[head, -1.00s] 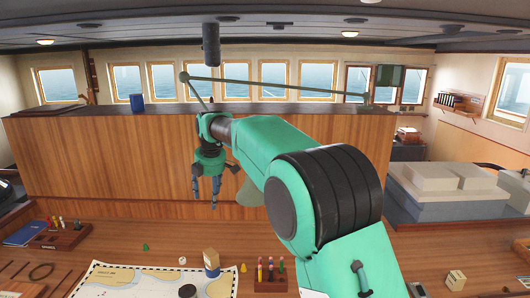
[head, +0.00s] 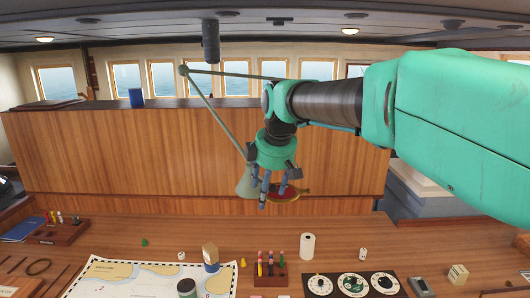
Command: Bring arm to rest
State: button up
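My arm comes in from the right side of the head view and reaches left. My gripper (head: 264,190) points down, above the far part of the wooden desk (head: 180,236) and in front of the wood panel. Its fingers look apart and I see nothing held between them, though a round red and brass object (head: 288,193) shows just behind them. I cannot tell how far behind it stands.
A chart (head: 130,277) lies on the desk. A pen holder (head: 268,270), a white roll (head: 308,245), a dial panel (head: 352,285) and a small block (head: 458,274) stand nearby.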

jog(key=s+d+f+m+b, duration=0.2)
jog(key=s+d+m, duration=0.2)
jog(key=s+d, duration=0.5)
jog(key=s+d+f+m+b, duration=0.1)
jog(key=s+d+f+m, duration=0.2)
jog(key=s, duration=0.6)
jog(key=s+d+f+m+t+h+b, duration=0.1)
jog(key=s+d+f+m, duration=0.3)
jog(key=s+f, duration=0.3)
jog(key=s+d+f+m+b, duration=0.1)
jog(key=s+d+f+m, duration=0.3)
jog(key=s, duration=0.6)
jog(key=shift+s+d+f+t+b, duration=0.3)
jog(key=shift+s+f+b, duration=0.1)
jog(key=shift+f, duration=0.4)
